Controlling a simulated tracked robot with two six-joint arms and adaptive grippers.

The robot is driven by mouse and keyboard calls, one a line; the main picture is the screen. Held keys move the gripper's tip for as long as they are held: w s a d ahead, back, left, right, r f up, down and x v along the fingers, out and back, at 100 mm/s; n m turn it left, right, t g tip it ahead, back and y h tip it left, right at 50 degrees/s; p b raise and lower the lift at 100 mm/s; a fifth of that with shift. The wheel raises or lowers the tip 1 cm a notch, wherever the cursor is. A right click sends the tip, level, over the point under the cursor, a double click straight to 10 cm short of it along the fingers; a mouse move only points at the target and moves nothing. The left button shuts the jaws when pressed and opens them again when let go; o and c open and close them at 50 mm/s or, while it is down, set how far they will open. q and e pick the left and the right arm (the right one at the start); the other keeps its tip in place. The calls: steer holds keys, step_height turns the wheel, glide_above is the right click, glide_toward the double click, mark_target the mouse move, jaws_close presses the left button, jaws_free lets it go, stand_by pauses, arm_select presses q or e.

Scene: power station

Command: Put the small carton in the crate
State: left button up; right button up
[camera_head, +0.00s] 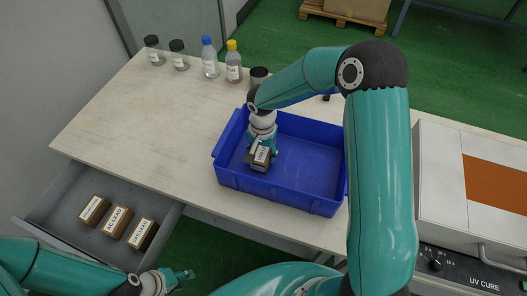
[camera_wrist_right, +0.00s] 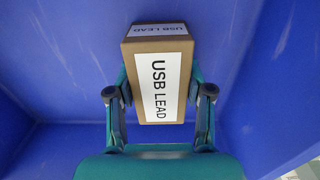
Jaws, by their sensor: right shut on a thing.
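The small carton (camera_head: 260,157) is brown with a white label; in the right wrist view the carton (camera_wrist_right: 158,75) reads "USB LEAD". My right gripper (camera_head: 262,148) is shut on it, one finger on each side, and it is inside the blue crate (camera_head: 278,192). Blue crate walls surround it in the right wrist view. Whether the carton touches the crate floor I cannot tell. My left gripper (camera_head: 184,275) is empty, low in the head view, away from the crate; its fingers are too small to judge.
An open drawer (camera_head: 60,205) at the left holds several labelled cartons (camera_head: 116,222). Bottles and jars (camera_head: 208,58) stand along the table's back edge. A UV cure machine (camera_head: 470,190) stands at the right. The table's left part (camera_head: 130,120) is clear.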

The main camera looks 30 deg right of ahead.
mark_target(263, 151)
steer(key=shift+f, duration=0.1)
steer(key=o, duration=1.2)
steer(key=shift+r, duration=0.25)
step_height(263, 151, up, 12)
steer(key=shift+f+b, duration=0.1)
steer(key=shift+b, duration=0.2)
